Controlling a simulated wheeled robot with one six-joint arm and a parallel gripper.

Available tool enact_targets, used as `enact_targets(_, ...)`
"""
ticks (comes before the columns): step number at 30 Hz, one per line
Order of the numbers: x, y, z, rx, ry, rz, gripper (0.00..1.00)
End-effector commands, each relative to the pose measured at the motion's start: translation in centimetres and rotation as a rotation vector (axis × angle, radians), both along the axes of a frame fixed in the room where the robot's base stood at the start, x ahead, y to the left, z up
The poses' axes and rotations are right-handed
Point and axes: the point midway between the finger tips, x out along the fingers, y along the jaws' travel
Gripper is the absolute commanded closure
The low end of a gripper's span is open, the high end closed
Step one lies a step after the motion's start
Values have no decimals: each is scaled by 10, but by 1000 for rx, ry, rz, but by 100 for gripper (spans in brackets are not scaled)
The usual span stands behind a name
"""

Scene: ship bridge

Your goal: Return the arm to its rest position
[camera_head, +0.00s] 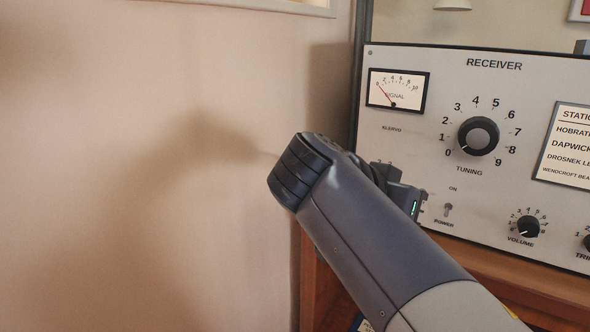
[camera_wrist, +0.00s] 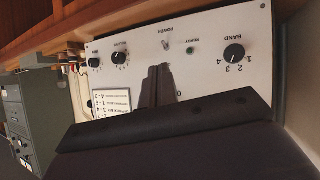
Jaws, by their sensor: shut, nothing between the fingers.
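My arm (camera_head: 375,245) reaches up from the lower right of the head view, in front of the lower left part of the receiver (camera_head: 400,148). A dark wrist part with a small green light shows behind the arm link; the fingers are hidden there. In the wrist view, my gripper (camera_wrist: 159,70) shows as two dark fingers held together, with nothing between them. They overlap a pale control panel (camera_wrist: 215,82), which appears upside down. I cannot tell how far the fingertips are from it.
The receiver has a tuning knob (camera_head: 478,136), a power switch (camera_head: 448,209) and a volume knob (camera_head: 528,228). A plain wall (camera_head: 130,150) fills the left side. The wrist view's panel has a band knob (camera_wrist: 234,54); a grey-green cabinet (camera_wrist: 45,100) stands left of it.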

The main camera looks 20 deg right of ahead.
Motion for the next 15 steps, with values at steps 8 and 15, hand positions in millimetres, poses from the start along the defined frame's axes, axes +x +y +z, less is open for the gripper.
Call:
enact_targets(8,3,-9,-3,0,2,-3,100)
enact_targets(15,12,-33,-11,0,2,-5,100)
